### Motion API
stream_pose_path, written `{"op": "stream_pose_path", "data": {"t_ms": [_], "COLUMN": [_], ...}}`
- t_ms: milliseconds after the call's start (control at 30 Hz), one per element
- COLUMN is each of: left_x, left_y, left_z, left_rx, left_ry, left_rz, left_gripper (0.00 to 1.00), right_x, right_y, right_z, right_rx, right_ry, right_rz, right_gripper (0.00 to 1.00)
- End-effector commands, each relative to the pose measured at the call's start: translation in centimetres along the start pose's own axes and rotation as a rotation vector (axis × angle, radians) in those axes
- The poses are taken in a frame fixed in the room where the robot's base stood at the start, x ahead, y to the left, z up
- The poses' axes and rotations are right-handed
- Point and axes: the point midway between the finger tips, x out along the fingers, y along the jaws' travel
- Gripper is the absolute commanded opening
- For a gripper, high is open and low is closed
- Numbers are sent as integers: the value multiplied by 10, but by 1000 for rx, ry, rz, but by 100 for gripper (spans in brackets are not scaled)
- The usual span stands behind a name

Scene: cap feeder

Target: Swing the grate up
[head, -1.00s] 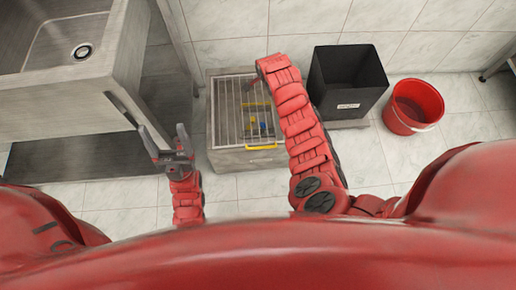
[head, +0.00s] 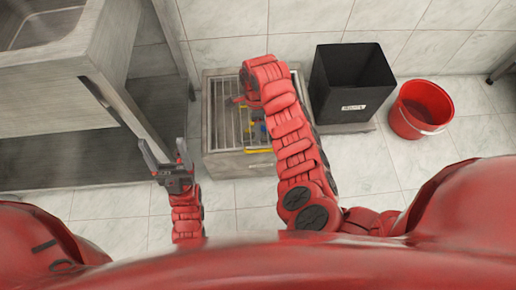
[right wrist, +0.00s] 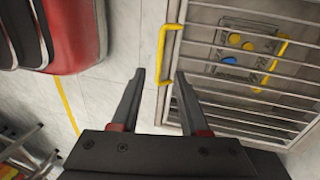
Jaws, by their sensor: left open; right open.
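The grate (head: 225,115) is a panel of metal bars on top of a low grey metal box (head: 235,165). It lies flat, and my right forearm hides part of it in the head view. In the right wrist view the grate (right wrist: 250,90) shows yellow and blue caps (right wrist: 229,61) beneath its bars. A yellow handle (right wrist: 161,55) sits at the box's near edge, and a second yellow bar (right wrist: 272,65) lies further in. My right gripper (right wrist: 160,78) is open and empty, its fingertips close to the near handle. My left gripper (head: 163,150) is open and empty, left of the box.
A black bin (head: 350,80) stands right of the box, and a red bucket (head: 420,108) stands further right. A steel sink unit (head: 60,85) is at the left, near my left gripper. Tiled floor in front of the box is clear.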

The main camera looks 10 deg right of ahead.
Motion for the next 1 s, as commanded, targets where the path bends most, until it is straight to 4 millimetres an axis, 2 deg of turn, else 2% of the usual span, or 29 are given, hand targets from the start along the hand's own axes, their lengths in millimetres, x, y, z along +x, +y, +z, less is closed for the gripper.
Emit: {"op": "stream_pose_path", "data": {"t_ms": [33, 200, 333, 500, 733, 1000], "left_x": [-8, -22, -30, -33, -32, -32], "left_y": [0, 1, 2, 2, 2, 2], "left_z": [1, 4, 5, 5, 5, 5], "left_rx": [0, 0, 0, 1, 1, 1], "left_ry": [0, 0, 1, 2, 2, 2], "left_rz": [0, 0, 1, 2, 2, 2], "left_gripper": [75, 75, 75, 75, 75, 75], "right_x": [17, 58, 83, 95, 95, 95], "right_y": [0, 0, 0, 0, -1, -1], "right_z": [-1, 1, 0, 0, 1, 0], "right_rx": [0, -2, 0, -1, -1, -1], "right_ry": [2, 1, 1, 0, -1, -1], "right_rz": [4, 1, 1, -1, -2, -2], "right_gripper": [45, 45, 45, 45, 45, 0]}}
